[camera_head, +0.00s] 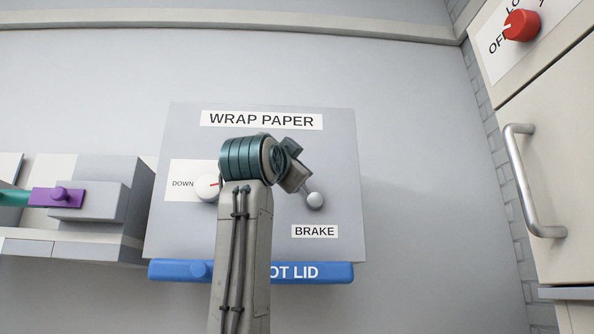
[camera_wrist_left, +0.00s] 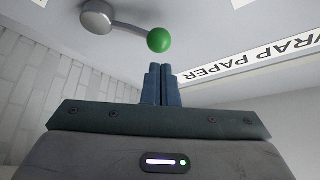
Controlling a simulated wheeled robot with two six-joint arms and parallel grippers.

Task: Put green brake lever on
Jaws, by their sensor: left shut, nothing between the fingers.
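In the left wrist view the brake lever is a grey round hub (camera_wrist_left: 97,17) with a thin arm ending in a green ball (camera_wrist_left: 159,40). My left gripper (camera_wrist_left: 160,72) is shut and empty, its fingertips just short of the green ball in that view; I cannot tell whether they touch. In the head view the grey hub (camera_head: 315,201) shows above the BRAKE label (camera_head: 314,231), on the grey WRAP PAPER panel (camera_head: 340,150). The green ball is hidden there behind my left wrist, as are the fingertips. My right gripper is not in view.
A white dial (camera_head: 207,187) marked DOWN sits left of my arm. A blue lid bar (camera_head: 325,273) runs below the panel. A purple block (camera_head: 57,197) is at the left. A cabinet with a metal handle (camera_head: 520,180) and red knob (camera_head: 521,25) stands at the right.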

